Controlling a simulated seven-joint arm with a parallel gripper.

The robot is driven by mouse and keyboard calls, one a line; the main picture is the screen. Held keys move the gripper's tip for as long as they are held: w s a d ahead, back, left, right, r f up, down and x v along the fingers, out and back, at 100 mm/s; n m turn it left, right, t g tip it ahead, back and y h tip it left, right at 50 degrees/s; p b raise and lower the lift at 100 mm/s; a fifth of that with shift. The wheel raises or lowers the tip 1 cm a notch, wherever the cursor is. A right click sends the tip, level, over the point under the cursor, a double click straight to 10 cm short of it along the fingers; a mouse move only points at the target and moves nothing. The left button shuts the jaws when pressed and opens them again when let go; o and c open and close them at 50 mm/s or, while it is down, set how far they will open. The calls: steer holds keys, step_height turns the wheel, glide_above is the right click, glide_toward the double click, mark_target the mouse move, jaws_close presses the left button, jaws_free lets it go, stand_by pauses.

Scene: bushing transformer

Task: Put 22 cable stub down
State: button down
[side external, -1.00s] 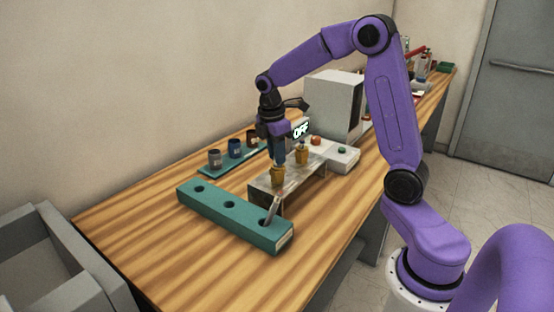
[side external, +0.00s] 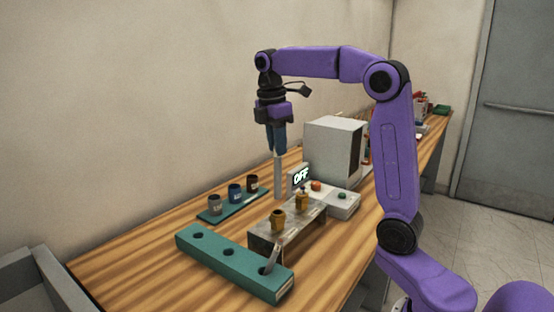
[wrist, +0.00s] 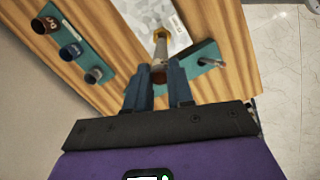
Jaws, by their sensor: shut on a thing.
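My gripper (side external: 277,150) is shut on a grey cable stub (side external: 279,178), which hangs upright below the fingers, above the bench. In the wrist view the pale stub (wrist: 160,52) runs out from between my fingertips (wrist: 163,80); no number is readable on it. A teal block (side external: 230,265) with three holes lies at the front of the bench. Its two left holes look empty; another grey stub (side external: 271,261) leans in its right hole. Two yellow bushings, front (side external: 278,219) and rear (side external: 302,202), stand on a grey stand (side external: 262,238).
A teal strip (side external: 236,207) behind holds a grey cup (side external: 215,205), a blue cup (side external: 235,193) and a dark brown cup (side external: 252,183). An OFF display (side external: 301,177), a button box (side external: 340,204) and a grey cabinet (side external: 333,150) stand to the right. Bare wood lies left.

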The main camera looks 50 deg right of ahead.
steer(key=shift+r, duration=0.3)
steer(key=shift+a+f, duration=0.15)
steer(key=shift+a, duration=0.1)
steer(key=w+f, duration=1.4)
steer(key=f, duration=0.3)
steer(key=shift+w+a, duration=0.25)
steer(key=shift+f, duration=0.15)
steer(key=c, duration=1)
jaws_free()
